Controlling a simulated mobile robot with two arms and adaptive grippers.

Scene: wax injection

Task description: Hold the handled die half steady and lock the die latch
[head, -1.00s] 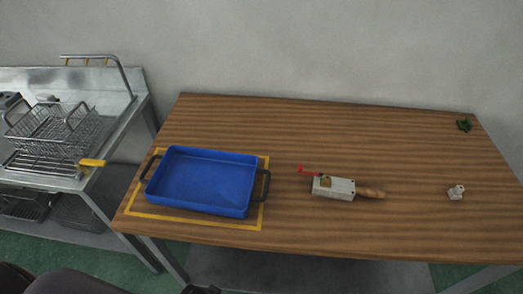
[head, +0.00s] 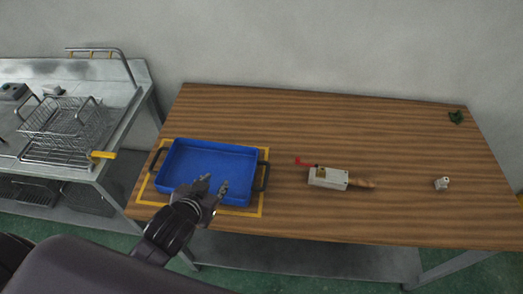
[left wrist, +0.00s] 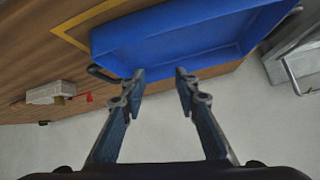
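The die (head: 328,177) is a pale metal block lying on the table, with a wooden handle (head: 361,183) on its right. A red latch lever (head: 304,162) sticks out at its left end. In the left wrist view the die (left wrist: 50,92) and the red lever (left wrist: 88,97) show at the left. My left gripper (head: 215,183) is open and empty, over the front right part of the blue tray, left of the die and apart from it. In the left wrist view its two fingers (left wrist: 160,80) stand apart. My right gripper is in no view.
A blue tray (head: 213,148) with dark handles sits within a yellow outline (head: 243,211) on the wooden table. A small white part (head: 442,184) and a green item (head: 456,117) lie at the right. A steel bench with a wire basket (head: 65,122) stands at the left.

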